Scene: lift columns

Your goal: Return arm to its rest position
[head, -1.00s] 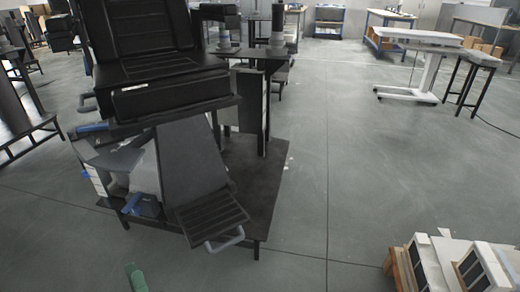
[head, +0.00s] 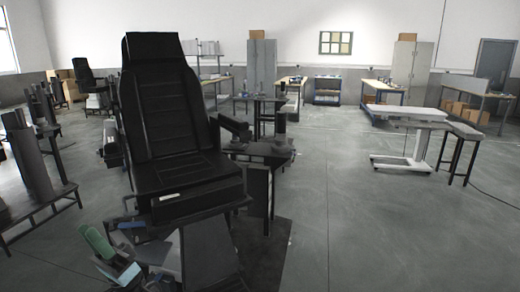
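My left gripper (head: 112,260) shows at the lower left edge of the head view, with a green part and a pale part with blue beside it. It appears in front of the lower part of a black padded chair (head: 172,125). I see nothing clearly held, and I cannot make out whether its fingers are apart. Most of the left arm is below the picture. My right gripper and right arm are not in view.
The chair with its armrests and grey footrest (head: 208,255) fills the left middle. A white height-adjustable table (head: 408,112) and a dark-legged stand (head: 466,130) are at the right. Workbenches and cabinets (head: 262,75) line the back. The floor (head: 370,235) right of the chair is clear.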

